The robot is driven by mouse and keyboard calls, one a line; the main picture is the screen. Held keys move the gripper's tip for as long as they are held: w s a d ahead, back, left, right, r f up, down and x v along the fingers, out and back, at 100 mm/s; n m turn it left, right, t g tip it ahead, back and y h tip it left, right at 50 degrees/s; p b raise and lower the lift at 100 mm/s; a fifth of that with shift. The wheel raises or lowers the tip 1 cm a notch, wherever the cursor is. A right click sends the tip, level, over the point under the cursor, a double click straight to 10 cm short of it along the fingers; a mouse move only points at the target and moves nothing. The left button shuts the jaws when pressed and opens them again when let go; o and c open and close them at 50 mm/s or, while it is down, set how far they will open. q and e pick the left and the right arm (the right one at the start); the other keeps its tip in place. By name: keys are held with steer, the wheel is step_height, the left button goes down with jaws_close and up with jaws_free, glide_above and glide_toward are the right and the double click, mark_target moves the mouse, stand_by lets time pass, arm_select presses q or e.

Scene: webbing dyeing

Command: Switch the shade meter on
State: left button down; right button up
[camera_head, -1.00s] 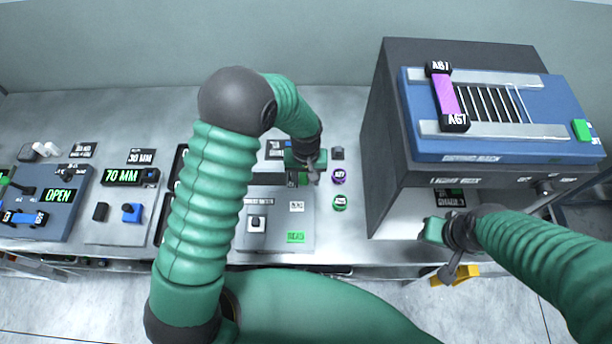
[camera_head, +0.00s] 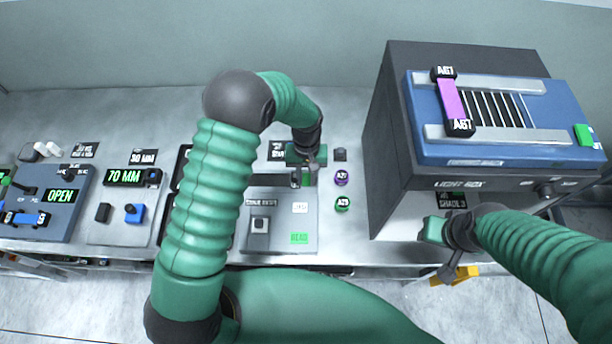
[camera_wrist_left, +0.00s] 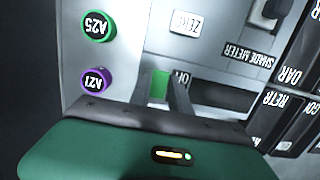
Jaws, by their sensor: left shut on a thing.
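The shade meter (camera_head: 280,238) is a grey panel on the bench, partly behind my left arm. It has a green READ button and a ZERO label, and its name label (camera_wrist_left: 249,54) shows in the left wrist view. My left gripper (camera_head: 310,173) is at the meter's far right corner. In the left wrist view its fingers (camera_wrist_left: 162,82) are shut on a small green switch part (camera_wrist_left: 160,86), beside a label partly hidden by a finger. The switch position cannot be read. My right gripper (camera_head: 450,262) hangs by the bench's front edge, away from the meter; its jaws are unclear.
A purple-ringed puck (camera_head: 341,177) and a green-ringed puck (camera_head: 342,204) lie right of the meter. A dark light box (camera_head: 391,150) with a blue rack (camera_head: 520,150) on top stands at the right. Other panels (camera_head: 112,215) stand at the left.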

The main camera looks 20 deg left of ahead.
arm_select(q)
steer(key=shift+w+f+g, duration=0.1)
steer(key=shift+w+g, duration=0.15)
steer(key=shift+g, duration=0.55)
steer(key=shift+r+g+h, duration=0.2)
steer(key=shift+g+h, duration=0.1)
steer(key=c, duration=1.2)
jaws_free()
steer(key=shift+s, duration=0.1)
steer(key=shift+w+a+r+b, duration=0.1)
steer(key=shift+w+r+b, duration=0.15)
steer(key=shift+r+b, duration=0.1)
steer(key=b+v, duration=0.2)
steer(key=v, duration=1.4)
